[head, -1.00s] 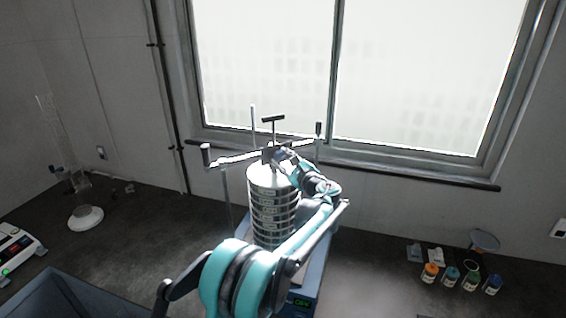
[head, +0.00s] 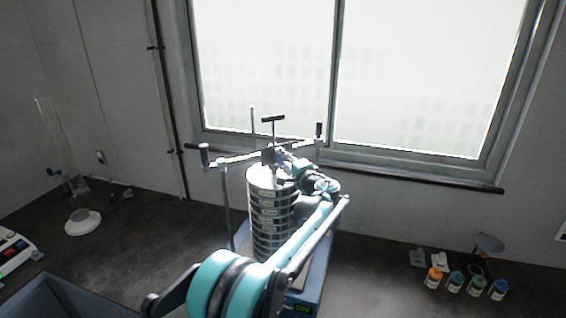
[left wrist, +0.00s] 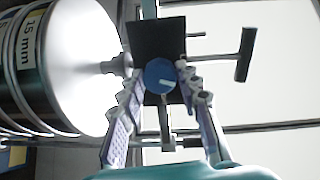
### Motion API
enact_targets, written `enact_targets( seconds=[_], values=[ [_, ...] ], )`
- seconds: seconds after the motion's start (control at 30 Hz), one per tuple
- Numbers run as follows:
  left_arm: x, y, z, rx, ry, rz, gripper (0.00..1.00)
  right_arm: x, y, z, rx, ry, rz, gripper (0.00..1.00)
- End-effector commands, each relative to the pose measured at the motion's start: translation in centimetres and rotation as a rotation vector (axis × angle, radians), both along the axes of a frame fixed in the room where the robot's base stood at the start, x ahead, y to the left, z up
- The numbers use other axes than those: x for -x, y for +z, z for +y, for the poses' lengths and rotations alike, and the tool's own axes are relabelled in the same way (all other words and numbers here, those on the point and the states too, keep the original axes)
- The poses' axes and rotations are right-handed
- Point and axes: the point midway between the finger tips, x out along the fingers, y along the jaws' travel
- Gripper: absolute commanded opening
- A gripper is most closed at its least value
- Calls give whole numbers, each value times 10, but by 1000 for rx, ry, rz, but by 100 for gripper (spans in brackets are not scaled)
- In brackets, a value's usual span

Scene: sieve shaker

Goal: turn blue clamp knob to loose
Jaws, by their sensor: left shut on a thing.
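The blue clamp knob (left wrist: 160,75) is round and sits on a dark clamp block (left wrist: 150,40) in the left wrist view. My left gripper (left wrist: 157,80) is shut on the knob, with one finger on each side of it. In the head view my left gripper (head: 284,158) is at the clamp bar, just above the top of the sieve stack (head: 270,215); the knob is hidden there. The stack of steel sieves stands upright on the blue shaker base (head: 311,285). My right gripper is not in view.
A T-handle (head: 273,119) rises above the clamp, and the crossbar (head: 225,160) has upright handles at its ends. Several small bottles (head: 455,281) stand at the right. A white-based stand (head: 83,222) and a balance (head: 15,247) are at the left. The window is behind.

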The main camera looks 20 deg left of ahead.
Motion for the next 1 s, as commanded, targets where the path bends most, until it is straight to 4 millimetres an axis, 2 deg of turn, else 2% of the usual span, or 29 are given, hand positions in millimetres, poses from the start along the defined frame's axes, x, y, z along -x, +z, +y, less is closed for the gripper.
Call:
enact_targets(
  seconds=[0.5, 1.0],
  values=[
    [1, -2, 1, 239, 2, -220, 5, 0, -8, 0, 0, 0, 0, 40],
    [0, -2, 1, 280, 2, -259, 5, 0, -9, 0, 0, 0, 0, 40]
  ],
)
